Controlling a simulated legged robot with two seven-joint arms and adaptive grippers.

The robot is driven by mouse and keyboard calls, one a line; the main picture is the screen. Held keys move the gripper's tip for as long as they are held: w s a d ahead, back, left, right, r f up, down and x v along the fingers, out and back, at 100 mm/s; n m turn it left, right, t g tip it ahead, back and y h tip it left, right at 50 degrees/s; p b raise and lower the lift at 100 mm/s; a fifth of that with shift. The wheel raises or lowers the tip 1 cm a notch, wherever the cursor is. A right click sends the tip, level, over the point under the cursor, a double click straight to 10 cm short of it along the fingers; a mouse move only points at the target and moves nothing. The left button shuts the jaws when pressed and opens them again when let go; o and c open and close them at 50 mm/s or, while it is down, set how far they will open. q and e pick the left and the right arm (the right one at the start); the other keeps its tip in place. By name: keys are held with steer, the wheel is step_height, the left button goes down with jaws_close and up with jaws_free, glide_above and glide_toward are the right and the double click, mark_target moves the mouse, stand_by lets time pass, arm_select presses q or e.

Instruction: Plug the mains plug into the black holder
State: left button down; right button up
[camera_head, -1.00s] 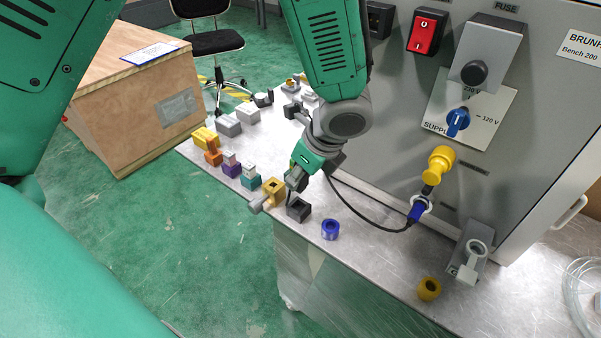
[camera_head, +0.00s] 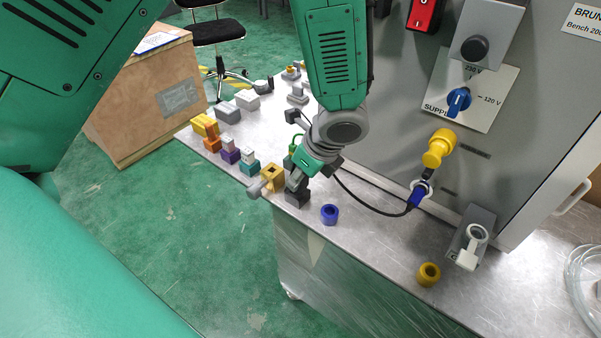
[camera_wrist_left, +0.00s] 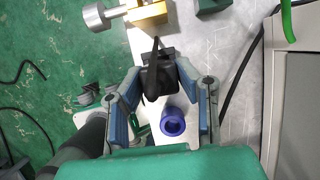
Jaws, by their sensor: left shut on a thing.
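My left gripper (camera_head: 298,184) is low over the bench edge, at the black holder (camera_head: 297,199), and shut on the black mains plug (camera_wrist_left: 160,80). In the left wrist view the plug sits between the two fingertips with its black cable rising from it. The plug is at the top of the holder, and the fingers hide most of it in the head view. I cannot tell how deep it sits. The cable (camera_head: 372,208) runs right to a blue connector (camera_head: 420,192) on the panel. My right gripper is not in view.
A yellow block with a grey knob (camera_head: 270,179) stands close left of the holder. A blue ring (camera_head: 329,214) lies close right, and a yellow ring (camera_head: 428,273) is farther right. Coloured blocks line the bench's left edge. The grey cabinet (camera_head: 500,160) stands behind.

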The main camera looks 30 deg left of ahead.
arm_select(q)
steer(key=shift+a, duration=0.45)
steer(key=shift+d+p, duration=0.1)
steer(key=shift+p, duration=0.25)
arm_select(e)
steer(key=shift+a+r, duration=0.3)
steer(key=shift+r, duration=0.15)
arm_select(q)
steer(key=shift+d, duration=0.25)
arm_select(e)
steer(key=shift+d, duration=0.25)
arm_select(q)
steer(key=shift+a, duration=0.2)
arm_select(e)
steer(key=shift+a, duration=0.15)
arm_select(q)
steer(key=shift+s+a, duration=0.1)
steer(key=shift+p, duration=0.35)
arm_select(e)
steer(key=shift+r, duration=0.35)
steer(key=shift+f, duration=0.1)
arm_select(q)
steer(key=shift+f, duration=0.5)
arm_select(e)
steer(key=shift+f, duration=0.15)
